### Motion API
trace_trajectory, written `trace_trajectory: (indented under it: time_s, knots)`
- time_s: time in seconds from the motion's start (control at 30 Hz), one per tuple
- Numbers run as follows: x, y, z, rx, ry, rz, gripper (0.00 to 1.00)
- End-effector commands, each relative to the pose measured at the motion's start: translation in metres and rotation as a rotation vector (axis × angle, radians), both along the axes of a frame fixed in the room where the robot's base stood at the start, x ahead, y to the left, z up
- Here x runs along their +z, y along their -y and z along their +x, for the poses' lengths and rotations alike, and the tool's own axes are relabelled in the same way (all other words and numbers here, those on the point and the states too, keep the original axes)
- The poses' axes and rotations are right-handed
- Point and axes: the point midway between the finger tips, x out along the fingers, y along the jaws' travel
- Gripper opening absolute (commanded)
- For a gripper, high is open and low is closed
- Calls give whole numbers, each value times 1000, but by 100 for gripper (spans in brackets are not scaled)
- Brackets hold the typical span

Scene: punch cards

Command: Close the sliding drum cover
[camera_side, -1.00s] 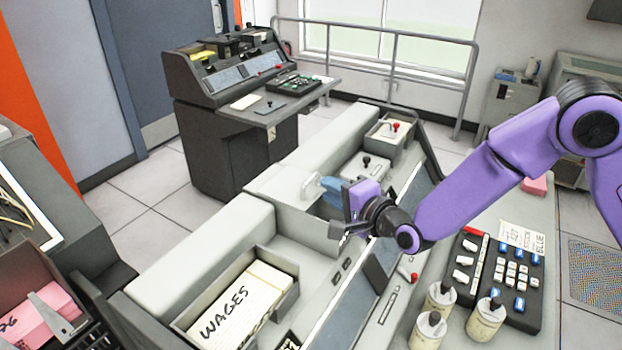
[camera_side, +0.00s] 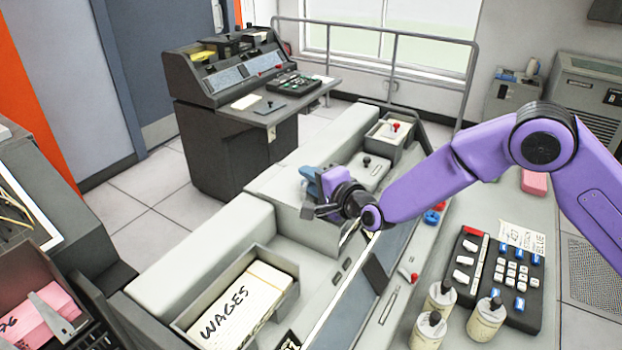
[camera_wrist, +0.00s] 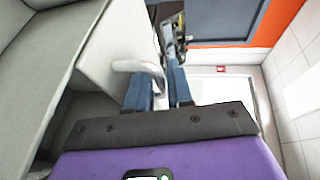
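My purple gripper (camera_side: 309,178) is low over the middle of the grey card machine, its blue fingers pointing left and away. In the wrist view the two blue fingers (camera_wrist: 158,92) stand a narrow gap apart. A pale, rounded handle-like piece (camera_wrist: 134,66) lies at the fingertips, partly behind the left finger. I cannot tell whether the fingers clamp it. It may belong to the drum cover. The cover itself cannot be made out clearly, as my gripper hides that part of the machine in the side view.
A card tray marked WAGES (camera_side: 241,307) lies in front. A small box with a red knob (camera_side: 393,130) stands at the machine's back. A dark keypad (camera_side: 497,276) and several pale cylinders with dark knobs (camera_side: 485,320) are at right. A grey machine wall (camera_wrist: 45,65) is close at left.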

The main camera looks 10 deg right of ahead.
Motion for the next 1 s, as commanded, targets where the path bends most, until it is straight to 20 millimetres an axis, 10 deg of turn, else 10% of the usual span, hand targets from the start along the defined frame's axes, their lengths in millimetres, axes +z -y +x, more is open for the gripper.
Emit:
trace_trajectory:
  time_s: [0.1,1.0]
  knots:
    - [0,0,0,0,0,0,0]
    - [0,61,-59,-2,-2,-1,0]
